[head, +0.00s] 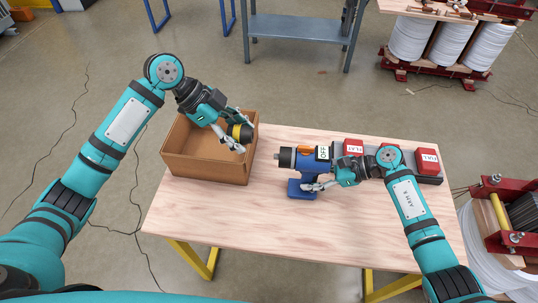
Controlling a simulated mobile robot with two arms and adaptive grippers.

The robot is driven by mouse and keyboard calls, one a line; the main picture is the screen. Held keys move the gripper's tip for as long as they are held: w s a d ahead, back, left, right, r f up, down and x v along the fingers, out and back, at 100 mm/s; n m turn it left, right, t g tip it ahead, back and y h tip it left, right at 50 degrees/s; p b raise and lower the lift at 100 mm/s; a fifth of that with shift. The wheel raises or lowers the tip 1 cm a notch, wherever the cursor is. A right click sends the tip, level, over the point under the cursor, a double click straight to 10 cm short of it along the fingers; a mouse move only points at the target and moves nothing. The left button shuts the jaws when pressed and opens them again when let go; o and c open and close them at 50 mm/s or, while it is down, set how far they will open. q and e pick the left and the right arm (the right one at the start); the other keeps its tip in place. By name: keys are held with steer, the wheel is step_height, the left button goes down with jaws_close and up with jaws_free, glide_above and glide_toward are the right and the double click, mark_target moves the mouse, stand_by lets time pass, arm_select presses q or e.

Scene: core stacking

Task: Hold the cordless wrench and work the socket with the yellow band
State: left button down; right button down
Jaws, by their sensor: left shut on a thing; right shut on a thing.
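The cordless wrench (306,160) is blue with a dark nose pointing left, an orange part on top and a white label reading OFF. It stands on its blue battery base (300,189) on the table. My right gripper (318,186) is shut on the wrench, around its handle low down. The socket with the yellow band (241,132) is dark and held above the right part of the cardboard box. My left gripper (236,138) is shut on this socket. The socket is apart from the wrench nose, to its left and higher in the picture.
The open cardboard box (208,166) stands at the table's left end. A dark holder with red blocks (427,161) labelled FLAT lies at the back right, partly behind my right arm. The front of the wooden table (270,225) is clear.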

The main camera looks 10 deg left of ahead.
steer(key=c, duration=0.9)
jaws_free()
steer(key=shift+d, duration=0.1)
steer(key=v, duration=1.1)
steer(key=shift+d+r, duration=0.2)
steer(key=shift+d, duration=0.15)
